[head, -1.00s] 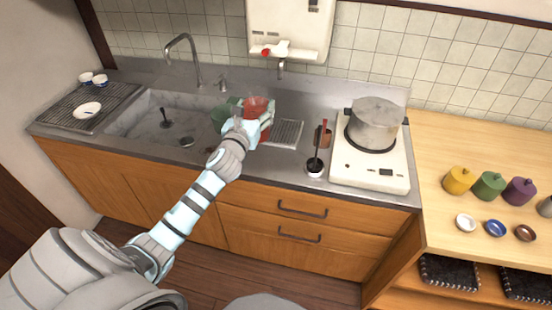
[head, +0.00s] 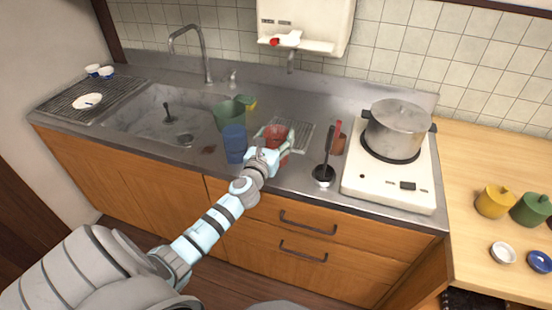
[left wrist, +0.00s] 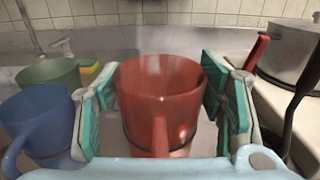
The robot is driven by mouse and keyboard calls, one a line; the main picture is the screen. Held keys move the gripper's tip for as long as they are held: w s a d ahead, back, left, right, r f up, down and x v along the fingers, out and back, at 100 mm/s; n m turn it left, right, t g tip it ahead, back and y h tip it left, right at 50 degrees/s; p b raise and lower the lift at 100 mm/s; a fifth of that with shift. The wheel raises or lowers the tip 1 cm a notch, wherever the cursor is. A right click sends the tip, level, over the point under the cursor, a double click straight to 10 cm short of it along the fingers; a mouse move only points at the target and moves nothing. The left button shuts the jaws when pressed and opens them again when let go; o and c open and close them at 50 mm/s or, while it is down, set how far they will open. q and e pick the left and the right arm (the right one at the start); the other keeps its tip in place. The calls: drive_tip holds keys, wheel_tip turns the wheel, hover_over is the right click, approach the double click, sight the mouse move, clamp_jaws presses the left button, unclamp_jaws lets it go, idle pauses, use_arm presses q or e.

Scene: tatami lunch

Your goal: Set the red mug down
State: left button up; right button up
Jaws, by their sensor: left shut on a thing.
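The red mug (head: 276,134) is between the fingers of my left gripper (head: 274,143), over the counter beside the small drain grate. In the left wrist view the red mug (left wrist: 160,100) stands upright, its handle toward the camera, with faint vapour or water streaks above its rim. The teal finger pads of my left gripper (left wrist: 165,105) flank it on both sides and are shut on it. I cannot tell whether its base touches the surface, because the gripper hides it. My right gripper is not in view.
A blue mug (head: 235,143) stands close left of the gripper, with a green mug (head: 229,115) behind it at the sink edge (head: 150,110).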

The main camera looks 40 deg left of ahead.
sight(276, 148)
use_arm(q)
wheel_tip(276, 148, down, 4)
drive_tip(key=b, duration=0.3)
drive_tip(key=shift+f, duration=0.15)
drive_tip(key=shift+s+r, duration=0.1)
drive_tip(key=shift+r, duration=0.2)
drive_tip(key=shift+f, duration=0.2)
drive_tip(key=o, duration=1.9)
drive_tip(key=shift+r, duration=0.1)
